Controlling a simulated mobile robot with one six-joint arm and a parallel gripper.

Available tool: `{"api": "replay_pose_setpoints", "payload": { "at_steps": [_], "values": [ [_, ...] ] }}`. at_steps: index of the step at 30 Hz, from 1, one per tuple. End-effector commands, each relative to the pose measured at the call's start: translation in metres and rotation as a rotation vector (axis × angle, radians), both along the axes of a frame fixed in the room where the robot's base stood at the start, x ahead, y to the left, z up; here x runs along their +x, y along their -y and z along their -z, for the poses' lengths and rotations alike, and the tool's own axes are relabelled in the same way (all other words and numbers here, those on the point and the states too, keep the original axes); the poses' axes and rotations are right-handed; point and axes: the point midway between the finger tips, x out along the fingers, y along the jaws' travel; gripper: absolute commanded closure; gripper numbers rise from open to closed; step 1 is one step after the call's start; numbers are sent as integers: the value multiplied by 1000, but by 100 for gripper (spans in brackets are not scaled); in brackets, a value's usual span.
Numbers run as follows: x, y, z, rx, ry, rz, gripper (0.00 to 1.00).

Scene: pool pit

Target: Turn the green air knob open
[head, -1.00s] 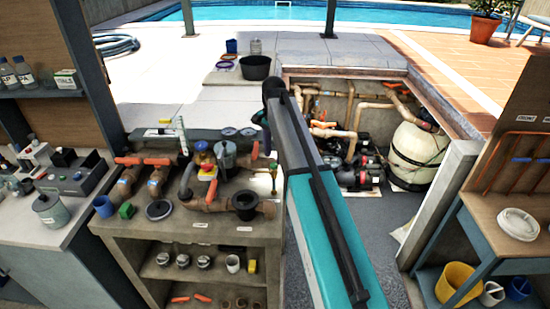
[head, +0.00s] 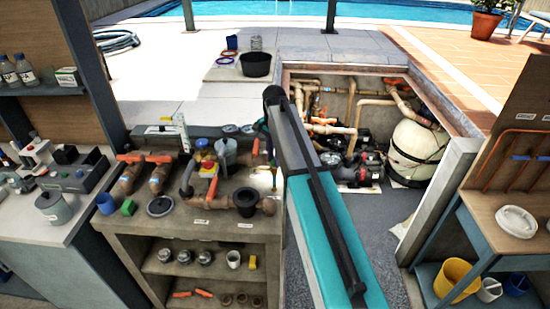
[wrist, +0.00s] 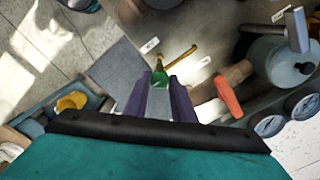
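The green air knob (wrist: 159,75) shows in the wrist view, a small green piece beside a thin brass-coloured stem. My gripper (wrist: 158,84) points at it, with its two purple fingers spread. The knob appears in line with the gap between the fingertips. I cannot tell whether it is between them or just beyond, and I see no finger clearly touching it.
An orange handle (wrist: 228,95) and a grey canister (wrist: 283,60) lie right of the gripper in the wrist view. In the head view, pipework crowds the workbench (head: 190,232). The pump pit (head: 340,115) lies beyond my arm, and grey floor is clear beside the bench.

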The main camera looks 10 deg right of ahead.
Motion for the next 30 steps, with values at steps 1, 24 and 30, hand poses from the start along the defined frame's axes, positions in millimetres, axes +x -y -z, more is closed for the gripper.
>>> {"api": "replay_pose_setpoints", "payload": {
  "at_steps": [1, 24, 30],
  "values": [
    [0, 0, 0, 0, -1, 0, 99],
    [0, 2, 1, -2, -1, -279, 99],
    [0, 2, 2, -2, -1, -461, 99]
  ]
}}
